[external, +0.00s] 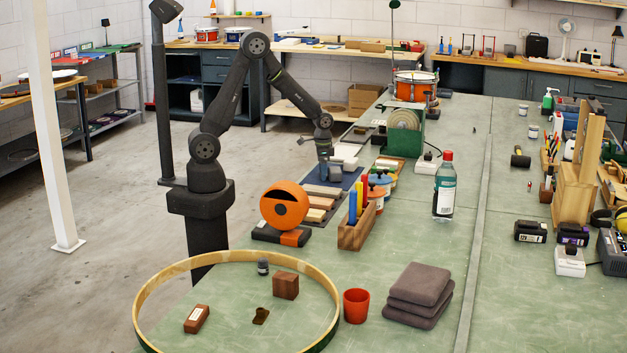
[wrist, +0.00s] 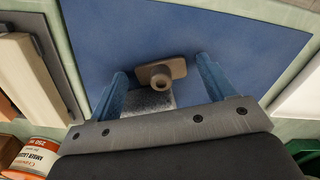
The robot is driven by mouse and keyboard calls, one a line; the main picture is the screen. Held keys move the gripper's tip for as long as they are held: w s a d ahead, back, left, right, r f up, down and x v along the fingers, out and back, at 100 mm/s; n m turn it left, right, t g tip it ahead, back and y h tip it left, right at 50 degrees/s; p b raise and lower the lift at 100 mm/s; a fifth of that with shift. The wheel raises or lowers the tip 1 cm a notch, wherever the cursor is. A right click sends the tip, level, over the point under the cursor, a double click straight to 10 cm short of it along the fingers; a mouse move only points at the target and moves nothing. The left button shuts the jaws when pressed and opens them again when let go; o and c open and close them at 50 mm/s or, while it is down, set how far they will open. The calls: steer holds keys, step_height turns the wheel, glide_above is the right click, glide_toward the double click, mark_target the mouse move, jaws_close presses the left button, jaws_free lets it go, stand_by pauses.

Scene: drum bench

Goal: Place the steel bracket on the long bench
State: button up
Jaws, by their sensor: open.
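My gripper (external: 328,174) is low over a blue mat (external: 343,182) on the long green bench (external: 535,310). In the wrist view my gripper (wrist: 160,80) has its two blue fingers spread apart. Between them is a speckled grey metal piece (wrist: 150,99), likely the steel bracket, partly hidden by the gripper body. A brown plate with a round hollow boss (wrist: 160,77) lies at its far edge; I cannot tell whether they are one part. The blue mat (wrist: 190,35) also fills the wrist view behind them. I cannot tell whether the fingers touch the metal piece.
Wooden strips (external: 318,207), an orange round device (external: 284,207) and a wooden pen holder (external: 358,228) stand close to the mat. A bottle (external: 444,185) stands to the right. A wooden hoop (external: 150,283), red cup (external: 356,306) and folded cloths (external: 418,290) are nearer.

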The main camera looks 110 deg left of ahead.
step_height(320, 180, up, 11)
steer(key=shift+o, duration=0.4)
steer(key=shift+r, duration=0.65)
step_height(320, 180, up, 5)
steer(key=f, duration=1.2)
steer(key=shift+w+a, duration=0.25)
steer(key=shift+w+d+f, duration=0.1)
steer(key=shift+f, duration=1.25)
steer(key=shift+w+f, duration=0.1)
steer(key=shift+f, duration=1.25)
steer(key=shift+c, duration=0.2)
